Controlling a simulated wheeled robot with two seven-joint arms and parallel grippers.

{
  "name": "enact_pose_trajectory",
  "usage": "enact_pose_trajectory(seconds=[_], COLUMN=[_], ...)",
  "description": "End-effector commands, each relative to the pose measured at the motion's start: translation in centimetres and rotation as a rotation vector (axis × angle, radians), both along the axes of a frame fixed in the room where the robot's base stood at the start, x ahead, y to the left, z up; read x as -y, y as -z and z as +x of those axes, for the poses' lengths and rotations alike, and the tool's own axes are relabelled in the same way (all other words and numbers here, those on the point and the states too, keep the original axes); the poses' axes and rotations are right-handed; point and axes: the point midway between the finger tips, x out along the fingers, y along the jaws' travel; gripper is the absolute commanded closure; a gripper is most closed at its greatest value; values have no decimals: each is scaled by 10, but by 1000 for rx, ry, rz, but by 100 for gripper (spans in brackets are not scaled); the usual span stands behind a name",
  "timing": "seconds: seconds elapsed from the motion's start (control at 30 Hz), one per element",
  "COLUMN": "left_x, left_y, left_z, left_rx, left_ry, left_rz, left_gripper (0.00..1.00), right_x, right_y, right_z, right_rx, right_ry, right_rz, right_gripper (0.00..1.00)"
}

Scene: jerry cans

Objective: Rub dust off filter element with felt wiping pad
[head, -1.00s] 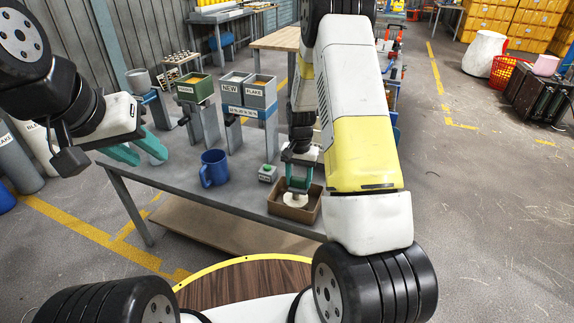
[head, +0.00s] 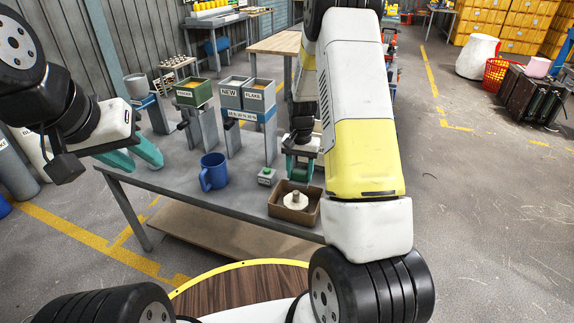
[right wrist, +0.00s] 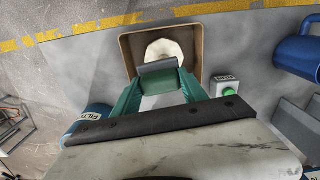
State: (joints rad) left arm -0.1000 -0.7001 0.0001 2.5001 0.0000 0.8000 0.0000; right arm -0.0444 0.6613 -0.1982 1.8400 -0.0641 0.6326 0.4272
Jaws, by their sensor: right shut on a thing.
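The cream round filter element (head: 295,199) sits in an open brown box (head: 291,217) at the front right of the grey table. In the right wrist view the filter element (right wrist: 165,49) lies just beyond the felt wiping pad (right wrist: 158,72), a green block with a grey face. My right gripper (head: 300,181) is shut on this pad and is above the box; in the right wrist view the pad is between its green fingers (right wrist: 160,88). The pad partly hides the filter element there. My left gripper (head: 149,165) is open and empty over the table's left end.
A blue mug (head: 213,172) and a small box with a green button (head: 267,176) stand left of the brown box. Labelled bins on stands (head: 246,95) line the table's back. Bare tabletop lies left of the mug.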

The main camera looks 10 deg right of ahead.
Motion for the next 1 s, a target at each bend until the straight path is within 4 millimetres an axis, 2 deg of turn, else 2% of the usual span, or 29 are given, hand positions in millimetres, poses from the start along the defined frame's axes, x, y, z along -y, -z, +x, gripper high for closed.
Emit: enact_pose_trajectory(seconds=[0.4, 1.0], left_x=[0, 0], left_y=[0, 0], left_z=[0, 0], left_rx=[0, 0], left_ry=[0, 0], left_rz=[0, 0], left_gripper=[64, 64], right_x=[7, 8], right_y=[-36, -39], right_z=[-1, -1], right_rx=[1, 0], right_ry=[0, 0], right_rz=[0, 0], right_gripper=[88, 88])
